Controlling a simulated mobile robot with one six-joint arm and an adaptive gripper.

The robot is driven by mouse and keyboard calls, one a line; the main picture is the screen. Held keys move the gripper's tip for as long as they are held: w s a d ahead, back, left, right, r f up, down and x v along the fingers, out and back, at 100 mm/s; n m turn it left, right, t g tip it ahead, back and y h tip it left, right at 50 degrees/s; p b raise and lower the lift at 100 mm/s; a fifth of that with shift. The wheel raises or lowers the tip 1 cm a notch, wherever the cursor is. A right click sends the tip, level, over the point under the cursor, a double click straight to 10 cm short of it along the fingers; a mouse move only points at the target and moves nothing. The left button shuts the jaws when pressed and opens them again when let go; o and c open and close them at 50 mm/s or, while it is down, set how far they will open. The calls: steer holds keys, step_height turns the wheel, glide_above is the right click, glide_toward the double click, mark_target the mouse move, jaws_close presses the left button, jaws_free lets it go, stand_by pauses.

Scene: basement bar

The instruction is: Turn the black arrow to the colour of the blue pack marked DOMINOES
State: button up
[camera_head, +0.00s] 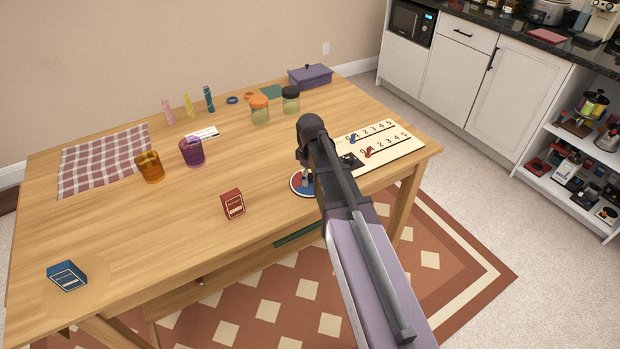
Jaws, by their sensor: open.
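The blue pack (67,276) stands at the table's near left corner, with a pale label too small to read. A red pack (233,204) of similar shape stands nearer the table's middle. A round disc (299,190) with blue, red and white parts lies near the front edge, partly hidden behind my arm. A small greyish shape rises from it. I cannot make out the black arrow. My arm crosses the right part of the table from below.
A pale number board (405,148) with blue (352,138) and red pegs (367,152) lies right of my arm. An orange glass (149,167) and purple glass (192,152) stand left. Jars (260,110) and a purple box (310,76) stand behind. Wood between the packs is clear.

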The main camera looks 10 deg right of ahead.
jaws_close()
steer(key=shift+m, duration=0.5)
steer(key=m, duration=0.2)
steer(key=shift+m, duration=0.4)
steer(key=m, duration=0.4)
steer(key=shift+m, duration=0.3)
steer(key=m, duration=0.9)
steer(key=shift+m, duration=0.3)
